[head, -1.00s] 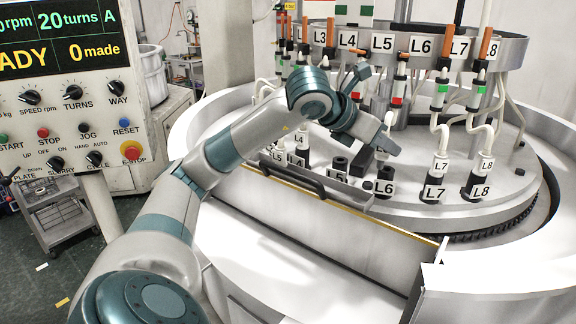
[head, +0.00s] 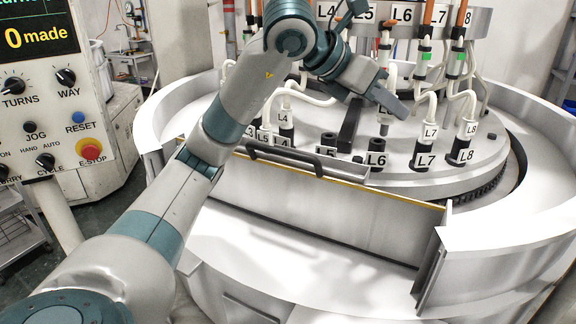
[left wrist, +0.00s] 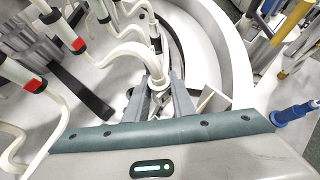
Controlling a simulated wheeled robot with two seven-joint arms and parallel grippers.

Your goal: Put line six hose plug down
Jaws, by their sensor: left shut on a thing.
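My left gripper (head: 388,104) is shut on the line six hose plug (head: 385,124), whose grey lower end hangs below the fingers over the round plate. In the left wrist view, the fingers (left wrist: 166,100) close around the pale end of a white hose (left wrist: 157,82). The plug's own label cannot be read. The black socket marked L6 (head: 376,158) stands on the near rim of the plate, in front of and slightly left of the plug, apart from it. No hose shows in that socket. My right gripper is not in view.
Hoses sit in the L7 socket (head: 424,150) and L8 socket (head: 465,147) at the right. The L5 socket (head: 328,150) is at the left, near a black bar (head: 350,124). A control panel (head: 40,100) stands at far left. White hoses hang behind the gripper.

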